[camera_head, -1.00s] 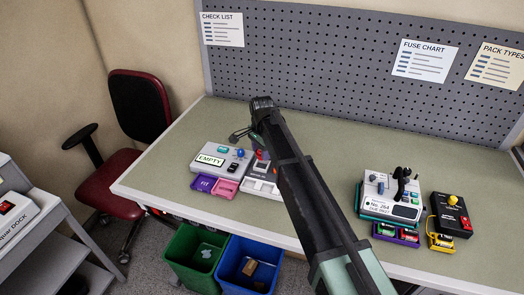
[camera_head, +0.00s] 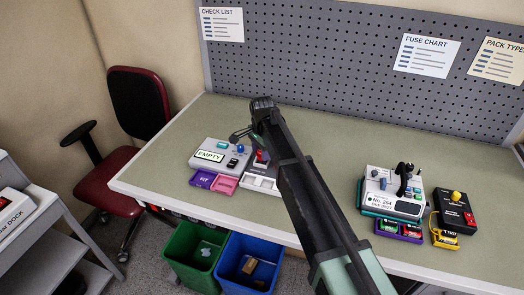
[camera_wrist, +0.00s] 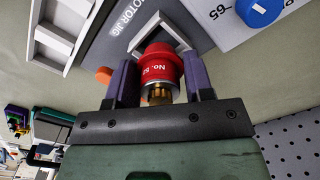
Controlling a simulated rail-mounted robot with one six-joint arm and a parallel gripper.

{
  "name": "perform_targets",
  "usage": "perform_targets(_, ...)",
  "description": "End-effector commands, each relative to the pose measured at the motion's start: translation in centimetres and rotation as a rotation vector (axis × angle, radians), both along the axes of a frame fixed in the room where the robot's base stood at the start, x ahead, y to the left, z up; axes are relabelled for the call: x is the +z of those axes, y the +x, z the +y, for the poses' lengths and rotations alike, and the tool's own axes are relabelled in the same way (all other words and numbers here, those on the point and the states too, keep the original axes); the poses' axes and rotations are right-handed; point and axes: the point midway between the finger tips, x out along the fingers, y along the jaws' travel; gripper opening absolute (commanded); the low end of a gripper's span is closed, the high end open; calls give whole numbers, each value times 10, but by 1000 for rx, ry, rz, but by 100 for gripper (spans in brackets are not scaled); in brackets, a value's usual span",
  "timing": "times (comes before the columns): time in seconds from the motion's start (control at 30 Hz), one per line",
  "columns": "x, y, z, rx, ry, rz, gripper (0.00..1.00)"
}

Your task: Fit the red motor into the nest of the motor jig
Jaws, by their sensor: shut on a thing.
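My gripper (camera_wrist: 160,85) is shut on the red motor (camera_wrist: 161,65), with a purple finger on each side. The motor is marked "No. 52" and has a brass-coloured end toward my palm. Its far end is at the pale-walled nest (camera_wrist: 155,26) of the grey motor jig (camera_wrist: 125,45). I cannot tell whether it is inside the nest or just above it. In the head view the motor (camera_head: 261,156) is a small red patch over the jig, and my arm hides much of both.
Left of the jig is a grey unit (camera_head: 207,145) reading "EMPTY", with purple (camera_head: 203,179) and pink (camera_head: 225,184) trays in front. A labelled pump (camera_head: 390,205) and black box (camera_head: 452,212) stand at right. The table's back middle (camera_head: 350,140) is clear.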

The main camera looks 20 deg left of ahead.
Motion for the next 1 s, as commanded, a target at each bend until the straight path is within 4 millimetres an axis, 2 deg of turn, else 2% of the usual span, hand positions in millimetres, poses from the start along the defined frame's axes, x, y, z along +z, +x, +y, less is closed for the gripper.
perform_targets(1.0, -16, 0, 0, 0, 0, 0, 20)
